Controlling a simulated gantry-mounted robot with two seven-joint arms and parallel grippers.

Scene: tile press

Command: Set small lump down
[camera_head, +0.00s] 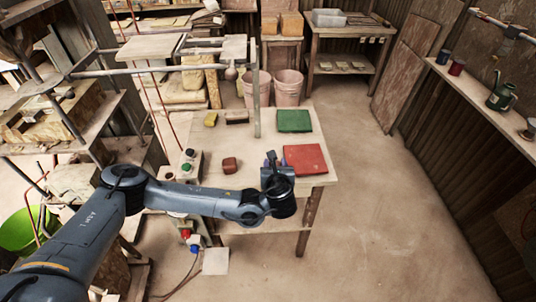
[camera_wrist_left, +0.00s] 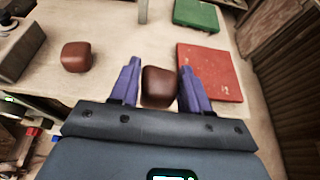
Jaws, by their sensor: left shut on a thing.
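A small reddish-brown lump (camera_wrist_left: 160,86) sits between the two purple fingers of my left gripper (camera_wrist_left: 160,80). The fingers are shut on its sides. In the head view, my left gripper (camera_head: 274,161) is over the right part of the wooden table (camera_head: 254,143), close to the left edge of the red board (camera_head: 306,159). The held lump is hard to make out there. I cannot tell how far the lump is above the table. A second brown lump (camera_head: 230,165) lies on the table to the left; it also shows in the left wrist view (camera_wrist_left: 77,57).
A green board (camera_head: 294,120) lies behind the red one. A control box with buttons (camera_head: 188,165) stands at the table's left. A metal post (camera_head: 257,92) rises at the back. A yellow block (camera_head: 211,119) and a dark block (camera_head: 237,117) lie at the back. Bare tabletop shows between the lumps.

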